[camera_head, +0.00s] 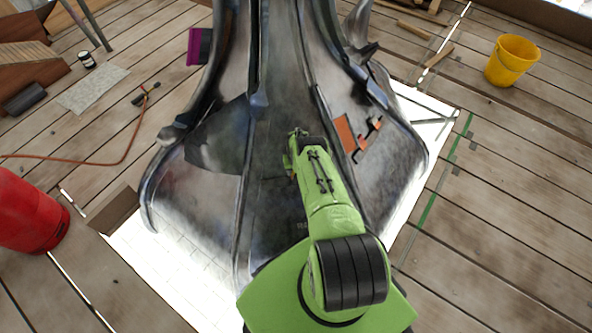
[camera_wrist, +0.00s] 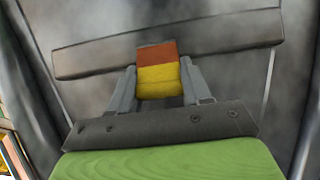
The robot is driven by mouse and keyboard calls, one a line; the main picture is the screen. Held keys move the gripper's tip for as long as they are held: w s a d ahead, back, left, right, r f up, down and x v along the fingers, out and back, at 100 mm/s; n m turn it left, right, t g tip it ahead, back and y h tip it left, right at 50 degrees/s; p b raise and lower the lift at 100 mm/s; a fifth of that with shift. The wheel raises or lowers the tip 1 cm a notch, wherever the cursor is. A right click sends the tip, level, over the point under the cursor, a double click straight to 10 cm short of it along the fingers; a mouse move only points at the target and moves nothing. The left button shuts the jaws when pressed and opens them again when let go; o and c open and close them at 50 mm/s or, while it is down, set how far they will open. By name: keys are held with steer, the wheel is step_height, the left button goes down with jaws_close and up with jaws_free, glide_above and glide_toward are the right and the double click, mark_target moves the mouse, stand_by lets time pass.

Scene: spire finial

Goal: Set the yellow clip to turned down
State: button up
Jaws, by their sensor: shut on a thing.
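The yellow clip (camera_wrist: 159,82) shows in the wrist view as a yellow block with an orange-brown top part. It lies between the two fingers of my gripper (camera_wrist: 158,88), which is shut on it. Behind it a grey metal strip (camera_wrist: 222,33) runs across the dark metal face of the spire. In the head view my green arm reaches to the spire (camera_head: 215,150), and the clip is hidden there behind my arm. I cannot tell from these views how far the clip is turned.
An orange patch with dark brackets (camera_head: 357,134) is on the spire's face right of my arm. A yellow bucket (camera_head: 511,61) stands at the right. A red cylinder (camera_head: 28,212) stands at the left, with an orange hose (camera_head: 100,162) on the planks. Planks at right are mostly clear.

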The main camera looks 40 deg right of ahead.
steer(key=o, duration=1.1)
steer(key=shift+c, duration=0.2)
step_height(320, 180, up, 16)
steer(key=s+a+p, duration=0.1)
steer(key=s+p, duration=0.1)
steer(key=p, duration=0.6)
steer(key=shift+f, duration=0.15)
steer(key=shift+f, duration=0.1)
